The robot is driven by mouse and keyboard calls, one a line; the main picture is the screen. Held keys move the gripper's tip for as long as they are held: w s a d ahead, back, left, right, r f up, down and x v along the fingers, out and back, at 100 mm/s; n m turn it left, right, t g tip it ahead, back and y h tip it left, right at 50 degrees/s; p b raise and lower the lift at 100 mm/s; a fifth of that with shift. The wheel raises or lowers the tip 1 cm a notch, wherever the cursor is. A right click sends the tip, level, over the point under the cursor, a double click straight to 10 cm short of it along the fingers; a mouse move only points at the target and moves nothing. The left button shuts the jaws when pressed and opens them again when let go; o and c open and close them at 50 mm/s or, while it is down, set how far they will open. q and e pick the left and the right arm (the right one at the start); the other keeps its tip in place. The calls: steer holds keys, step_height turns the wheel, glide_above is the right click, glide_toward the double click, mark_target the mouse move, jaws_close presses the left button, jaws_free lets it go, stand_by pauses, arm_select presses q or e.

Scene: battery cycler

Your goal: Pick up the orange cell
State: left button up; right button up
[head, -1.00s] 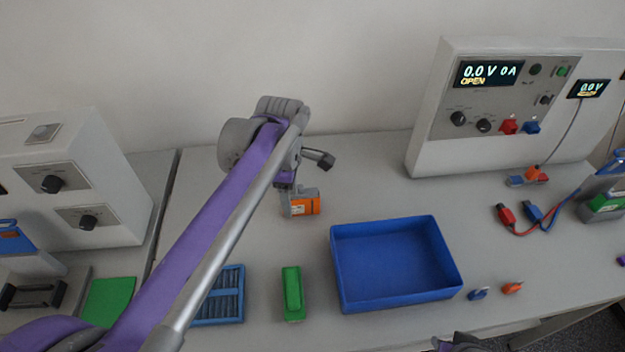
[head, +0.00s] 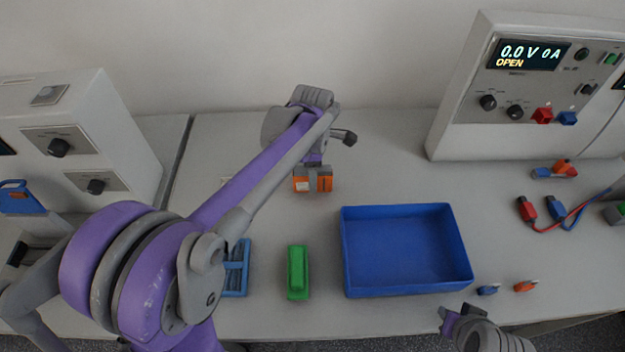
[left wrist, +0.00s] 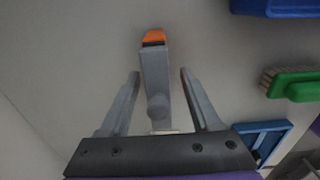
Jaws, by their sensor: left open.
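The orange cell (head: 324,184) is at the back middle of the bench in the head view. A grey finger of my left gripper (head: 313,172) crosses in front of it. In the left wrist view, the fingers of my left gripper (left wrist: 160,78) are apart, one on each side of a grey body with an orange end (left wrist: 154,36). Gaps show on both sides of that body. Whether the cell rests on the bench is hard to tell. Part of my right arm's end (head: 462,322) shows at the bottom edge; its fingertips are not clear.
An empty blue bin (head: 405,285) stands right of the cell. A green brush (head: 297,280) and a blue rack (head: 236,275) lie nearer the front. Small blue (head: 488,290) and orange (head: 525,286) pieces lie right of the bin. A cycler (head: 470,140) stands at back right.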

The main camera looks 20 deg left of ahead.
arm_select(q)
steer(key=shift+w+f, duration=0.1)
steer(key=shift+f, duration=0.5)
jaws_close()
stand_by(1.0)
